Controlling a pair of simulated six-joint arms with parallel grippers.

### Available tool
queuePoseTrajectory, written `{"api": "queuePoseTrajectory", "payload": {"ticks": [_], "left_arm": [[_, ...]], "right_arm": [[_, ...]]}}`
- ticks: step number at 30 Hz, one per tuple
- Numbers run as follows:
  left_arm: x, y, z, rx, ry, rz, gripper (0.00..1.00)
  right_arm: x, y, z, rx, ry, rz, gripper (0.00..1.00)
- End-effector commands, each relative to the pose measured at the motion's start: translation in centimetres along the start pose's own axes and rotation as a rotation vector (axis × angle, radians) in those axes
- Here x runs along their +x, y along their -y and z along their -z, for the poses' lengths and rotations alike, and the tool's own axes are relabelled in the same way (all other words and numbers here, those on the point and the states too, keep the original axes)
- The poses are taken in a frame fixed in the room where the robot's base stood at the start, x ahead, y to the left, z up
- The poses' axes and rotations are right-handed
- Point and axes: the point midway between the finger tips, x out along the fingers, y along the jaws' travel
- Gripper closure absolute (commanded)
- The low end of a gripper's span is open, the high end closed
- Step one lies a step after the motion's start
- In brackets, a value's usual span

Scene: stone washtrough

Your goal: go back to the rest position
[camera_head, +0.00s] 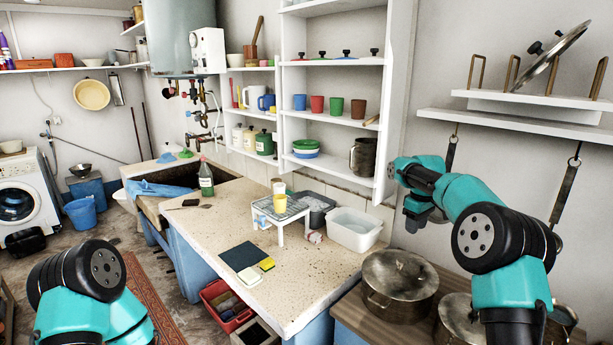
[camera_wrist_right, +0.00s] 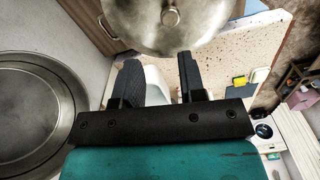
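My right gripper shows in the right wrist view (camera_wrist_right: 158,72) with its two black fingers apart and nothing between them. In the head view my right wrist and gripper (camera_head: 416,212) hang in front of the wall, above the pots and right of the shelf unit; the fingers are hard to make out there. My left arm's links show at the lower left of the head view, but the left gripper is out of the picture.
A lidded steel pot (camera_head: 400,284) stands on the wooden top below my right gripper; more pots are beside it. A white tub (camera_head: 354,230) and small white rack (camera_head: 281,216) are on the counter (camera_head: 325,265). A wall shelf (camera_head: 515,126) hangs at right.

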Motion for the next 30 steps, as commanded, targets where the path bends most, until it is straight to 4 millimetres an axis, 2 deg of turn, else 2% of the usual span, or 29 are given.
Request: {"api": "queuePoseTrajectory", "payload": {"ticks": [3,8,9,13,16,18,21,26,30], "left_arm": [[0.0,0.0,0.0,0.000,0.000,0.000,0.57],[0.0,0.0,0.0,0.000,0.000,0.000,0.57],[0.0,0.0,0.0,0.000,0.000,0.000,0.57],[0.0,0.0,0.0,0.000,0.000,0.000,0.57],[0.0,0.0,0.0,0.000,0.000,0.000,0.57],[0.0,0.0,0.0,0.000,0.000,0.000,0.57],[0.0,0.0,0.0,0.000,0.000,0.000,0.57],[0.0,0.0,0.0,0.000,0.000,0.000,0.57],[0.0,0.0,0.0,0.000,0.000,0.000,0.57]], "right_arm": [[3.5,3.9,3.6,-0.082,-0.021,0.019,0.63],[8.7,10.5,8.1,-0.194,-0.063,0.049,0.63],[10.0,12.3,9.1,-0.220,-0.074,0.058,0.63],[14.5,18.2,11.3,-0.295,-0.107,0.088,0.63],[18.3,22.6,11.9,-0.330,-0.128,0.115,0.63],[21.4,25.4,11.3,-0.331,-0.141,0.139,0.63],[25.7,27.8,9.2,-0.282,-0.157,0.173,0.63],[31.7,28.8,3.3,-0.110,-0.166,0.221,0.63],[35.6,29.2,-2.7,0.071,-0.165,0.255,0.63]]}}
